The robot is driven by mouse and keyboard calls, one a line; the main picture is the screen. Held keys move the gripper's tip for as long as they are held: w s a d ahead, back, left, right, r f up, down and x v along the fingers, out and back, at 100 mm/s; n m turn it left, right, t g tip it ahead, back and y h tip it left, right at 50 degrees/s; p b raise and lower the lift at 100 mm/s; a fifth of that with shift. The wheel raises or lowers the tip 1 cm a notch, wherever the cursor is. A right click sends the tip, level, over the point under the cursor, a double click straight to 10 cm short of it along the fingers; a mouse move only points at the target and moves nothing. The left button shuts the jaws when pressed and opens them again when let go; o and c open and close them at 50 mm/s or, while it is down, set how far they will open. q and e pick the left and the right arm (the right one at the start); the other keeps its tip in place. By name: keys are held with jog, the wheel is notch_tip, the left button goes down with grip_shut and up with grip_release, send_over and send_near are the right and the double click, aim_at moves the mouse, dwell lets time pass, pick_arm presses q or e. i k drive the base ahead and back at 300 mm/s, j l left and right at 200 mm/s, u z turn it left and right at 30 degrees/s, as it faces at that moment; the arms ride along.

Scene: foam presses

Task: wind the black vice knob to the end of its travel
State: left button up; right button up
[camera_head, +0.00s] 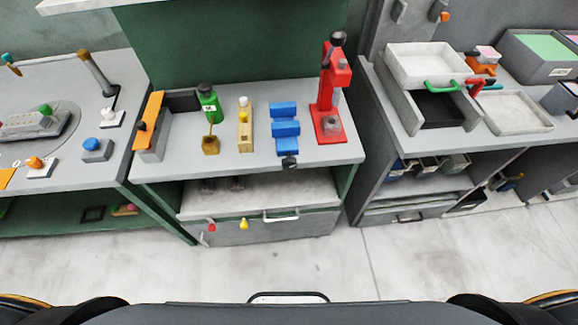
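The blue vice (285,130) stands on the grey middle bench, right of the middle of its top. Its black knob (289,162) sticks out on the near side, at the bench's front edge. The knob is small here, and how far it is wound cannot be told. Neither of my grippers shows in the head view. Nothing is seen touching the vice or the knob.
A drawer (270,228) is below; open floor (300,265) lies in front.

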aim_at(288, 164)
jog(key=k+j+z, duration=0.25)
jog(key=j, duration=0.2)
jog(key=k+j+z, duration=0.25)
jog(key=j, duration=0.25)
jog(key=k+j+z, duration=0.25)
jog(key=j, duration=0.15)
jog(key=k+j+z, duration=0.25)
jog(key=j, duration=0.15)
jog(key=i, duration=0.1)
